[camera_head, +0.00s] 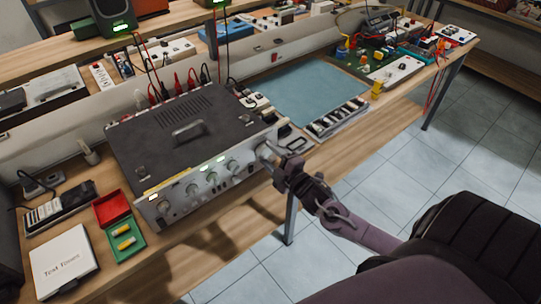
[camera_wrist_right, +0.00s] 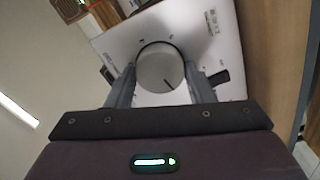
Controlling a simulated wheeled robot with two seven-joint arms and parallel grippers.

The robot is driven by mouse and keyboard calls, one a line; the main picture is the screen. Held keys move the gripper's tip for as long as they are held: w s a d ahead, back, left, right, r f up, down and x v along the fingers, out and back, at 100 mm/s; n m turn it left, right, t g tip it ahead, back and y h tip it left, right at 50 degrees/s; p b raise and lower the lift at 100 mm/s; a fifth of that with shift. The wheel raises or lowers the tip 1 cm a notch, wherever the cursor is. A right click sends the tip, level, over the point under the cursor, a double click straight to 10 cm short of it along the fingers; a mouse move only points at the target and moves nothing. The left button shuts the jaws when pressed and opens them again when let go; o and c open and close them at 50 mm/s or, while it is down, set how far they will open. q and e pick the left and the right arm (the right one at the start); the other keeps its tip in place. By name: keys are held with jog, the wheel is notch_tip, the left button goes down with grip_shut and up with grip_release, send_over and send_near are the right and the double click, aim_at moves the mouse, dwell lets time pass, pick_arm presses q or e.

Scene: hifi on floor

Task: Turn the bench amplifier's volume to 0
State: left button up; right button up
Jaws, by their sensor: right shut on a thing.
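The bench amplifier (camera_head: 180,135) is a dark-topped box with a silver front panel, standing on the wooden bench. My right gripper (camera_head: 268,156) reaches its panel's right end. In the right wrist view, the two fingers are shut on the round silver volume knob (camera_wrist_right: 158,66), one on each side. A dark pointer line on the knob's face points down and slightly right in that view. In the head view the gripper largely hides this knob. The scale marks around it are too small to read. My left gripper is not in view.
Smaller knobs (camera_head: 212,178) and lit displays line the panel left of my gripper. A red and green box (camera_head: 126,240) and a white case (camera_head: 64,262) lie at the left. A blue mat (camera_head: 310,92) and a strip of small parts (camera_head: 338,117) lie at the right. Floor space is free in front.

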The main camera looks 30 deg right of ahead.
jog(key=n, duration=0.5)
jog(key=shift+n, duration=0.7)
jog(key=o, duration=1)
jog(key=shift+s, duration=0.1)
jog(key=shift+s+d+b, duration=0.15)
jog(key=shift+s+b, duration=0.05)
jog(key=shift+s, duration=1.75)
jog(key=shift+s+d+b, duration=0.15)
jog(key=shift+s+b, duration=0.05)
jog(key=shift+s, duration=1.7)
